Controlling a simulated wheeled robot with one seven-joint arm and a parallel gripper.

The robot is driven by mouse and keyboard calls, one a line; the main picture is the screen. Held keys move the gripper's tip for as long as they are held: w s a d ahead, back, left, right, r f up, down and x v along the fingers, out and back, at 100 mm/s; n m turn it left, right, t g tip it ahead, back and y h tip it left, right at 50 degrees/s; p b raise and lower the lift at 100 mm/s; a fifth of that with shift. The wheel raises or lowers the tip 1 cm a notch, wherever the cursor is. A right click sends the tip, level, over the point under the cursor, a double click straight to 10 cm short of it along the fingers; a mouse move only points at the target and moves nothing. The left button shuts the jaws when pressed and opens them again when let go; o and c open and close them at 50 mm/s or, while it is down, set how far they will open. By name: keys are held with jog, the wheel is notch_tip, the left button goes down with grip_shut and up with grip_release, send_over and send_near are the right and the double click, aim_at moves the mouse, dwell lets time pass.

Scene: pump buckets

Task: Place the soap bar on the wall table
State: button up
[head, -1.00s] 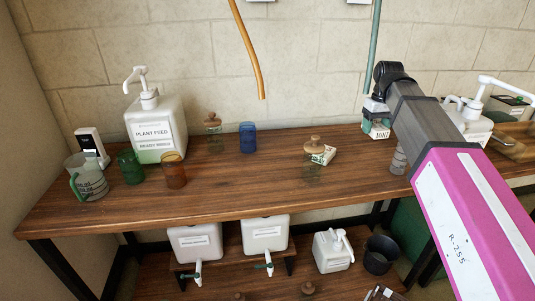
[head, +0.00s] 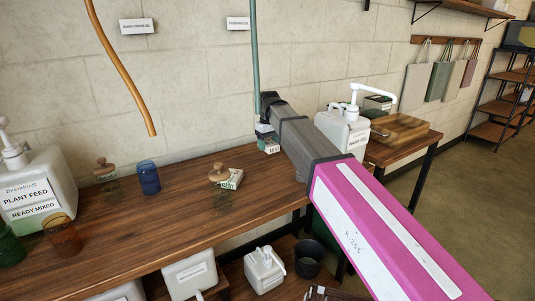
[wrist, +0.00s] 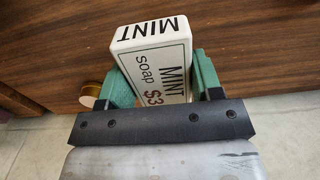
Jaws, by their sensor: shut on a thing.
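A white soap bar with MINT lettering (wrist: 152,50) fills the middle of the wrist view. My gripper (wrist: 160,78) is shut on it, with a green pad on each side. In the head view the soap bar (head: 271,147) shows small below my gripper (head: 265,133), near the back right of the long wooden table (head: 170,215) along the wall. A smaller wooden table (head: 412,148) stands farther right against the wall. I cannot tell how high the soap bar is held. The wrist view shows brown wood behind it and pale floor below.
The long table carries a lidded jar (head: 222,192) beside a small box (head: 231,178), a blue cup (head: 148,177) and a PLANT FEED pump bucket (head: 38,195). Open floor lies right.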

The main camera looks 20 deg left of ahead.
aim_at(268, 158)
jog(key=shift+w+a+f, duration=0.25)
jog(key=shift+w+f, duration=0.1)
jog(key=shift+w, duration=0.15)
jog(key=shift+f, duration=1.95)
jog(key=shift+f, duration=0.15)
jog(key=o, duration=1)
notch_tip(268, 158, up, 12)
jog(key=shift+r, duration=0.15)
